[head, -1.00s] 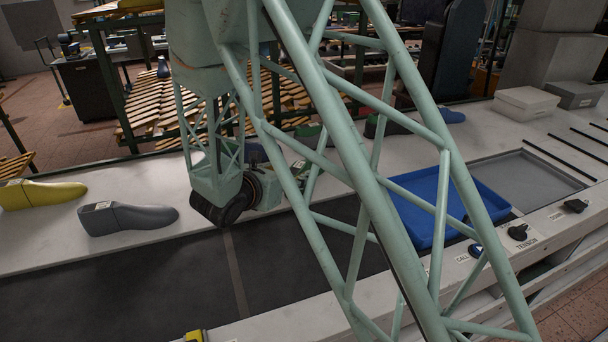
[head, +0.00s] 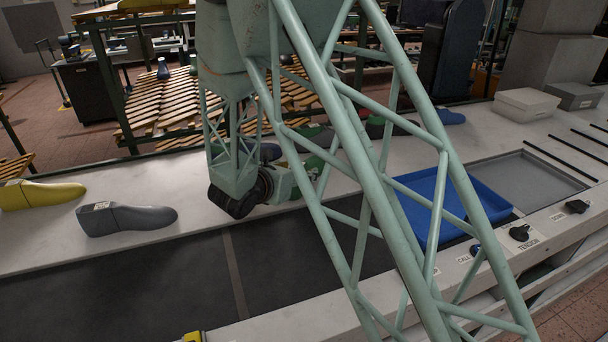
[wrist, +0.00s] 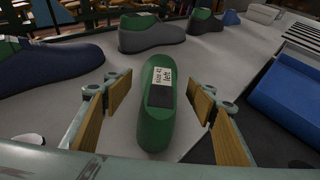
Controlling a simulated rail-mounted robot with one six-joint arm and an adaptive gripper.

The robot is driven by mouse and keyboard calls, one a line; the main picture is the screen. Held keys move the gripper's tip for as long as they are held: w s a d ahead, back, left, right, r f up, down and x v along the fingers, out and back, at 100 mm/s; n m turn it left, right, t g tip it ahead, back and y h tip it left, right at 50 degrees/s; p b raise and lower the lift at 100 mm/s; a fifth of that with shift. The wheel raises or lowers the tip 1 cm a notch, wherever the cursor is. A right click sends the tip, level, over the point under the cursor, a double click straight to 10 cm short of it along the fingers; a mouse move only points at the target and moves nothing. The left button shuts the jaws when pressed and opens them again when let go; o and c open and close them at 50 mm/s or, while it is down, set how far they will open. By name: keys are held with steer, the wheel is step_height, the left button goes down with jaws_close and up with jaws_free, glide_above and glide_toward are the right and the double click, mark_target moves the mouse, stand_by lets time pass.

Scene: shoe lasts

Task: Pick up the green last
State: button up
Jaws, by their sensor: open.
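The green last (wrist: 157,112) stands on the pale surface in the middle of the wrist view, with a white label reading "left" and a dark patch on its top. My gripper (wrist: 161,94) is open, with one tan-padded finger on each side of the last. Gaps show between the pads and the last, so nothing is gripped. In the head view, my own arm's lattice covers much of the gripper and the green last there.
A dark blue last (wrist: 45,68) lies close to the left finger. A grey last with a green top (wrist: 150,36) stands beyond. A blue tray (head: 474,207) is at right. Yellow (head: 42,194) and grey (head: 125,218) lasts stand at left, beside the dark belt (head: 130,290).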

steer(key=shift+b+x, duration=0.7)
steer(key=shift+x, duration=1.9)
steer(key=shift+a+f, duration=0.1)
steer(key=shift+c, duration=0.9)
steer(key=c, duration=1.2)
steer(key=shift+c, duration=0.2)
steer(key=shift+r+p, duration=0.65)
steer(key=shift+r, duration=1.25)
steer(key=s+d, duration=0.3)
steer(key=s, duration=0.4)
steer(key=s+d+r+p, duration=0.1)
steer(key=s+d, duration=0.2)
steer(key=s, duration=0.4)
steer(key=shift+s+r, duration=0.15)
steer(key=shift+s, duration=0.2)
steer(key=shift+d, duration=0.15)
